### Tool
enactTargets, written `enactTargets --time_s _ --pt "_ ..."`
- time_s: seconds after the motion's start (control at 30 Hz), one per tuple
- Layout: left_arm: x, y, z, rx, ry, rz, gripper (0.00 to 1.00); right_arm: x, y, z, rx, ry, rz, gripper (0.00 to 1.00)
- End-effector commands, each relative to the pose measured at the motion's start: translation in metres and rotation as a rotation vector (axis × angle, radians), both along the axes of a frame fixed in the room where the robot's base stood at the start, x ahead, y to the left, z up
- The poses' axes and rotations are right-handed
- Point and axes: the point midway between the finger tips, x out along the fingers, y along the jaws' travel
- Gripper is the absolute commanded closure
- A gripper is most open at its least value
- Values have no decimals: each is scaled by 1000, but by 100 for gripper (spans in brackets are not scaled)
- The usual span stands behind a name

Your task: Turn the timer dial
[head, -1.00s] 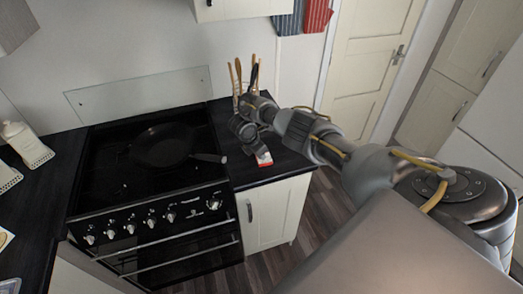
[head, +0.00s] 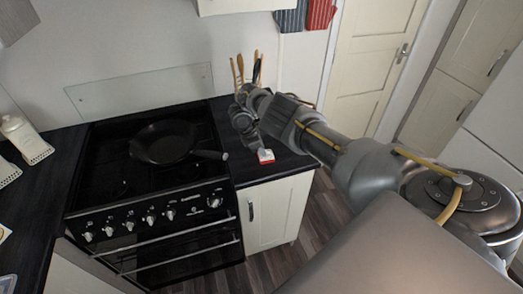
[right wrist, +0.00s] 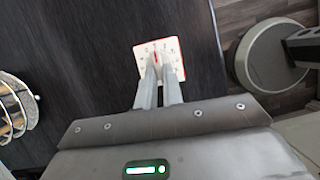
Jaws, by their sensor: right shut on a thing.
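The timer (head: 267,157) is a small white square block with red sides, lying on the dark counter right of the stove. In the right wrist view its white face (right wrist: 174,47) shows dark marks around the edge and a red mark in the middle. My right gripper (head: 261,147) reaches down onto it from above. In the right wrist view the two fingers (right wrist: 158,72) are close together at the middle of the face, shut on the dial, which they mostly hide. My left gripper is out of view.
A black pan (head: 163,141) sits on the stove, its handle pointing towards the counter. A wire utensil holder (right wrist: 14,106) stands behind the timer. The counter's front edge is close to the timer, with the floor beyond.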

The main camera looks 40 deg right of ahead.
Motion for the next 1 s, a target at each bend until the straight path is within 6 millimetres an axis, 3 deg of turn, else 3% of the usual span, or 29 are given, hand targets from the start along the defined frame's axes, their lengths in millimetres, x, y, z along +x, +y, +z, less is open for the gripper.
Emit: enactTargets --time_s 0.2,0.23,0.4,0.77,1.0 --pt "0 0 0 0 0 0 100 -3 0 -3 1 7 -1 100" --pt "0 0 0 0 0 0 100 -3 0 -4 1 8 0 90" --pt "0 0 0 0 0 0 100 -3 -1 -3 1 7 0 69" --pt "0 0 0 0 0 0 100 -1 0 0 0 3 1 69" --pt "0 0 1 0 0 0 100 6 11 28 1 0 3 69"
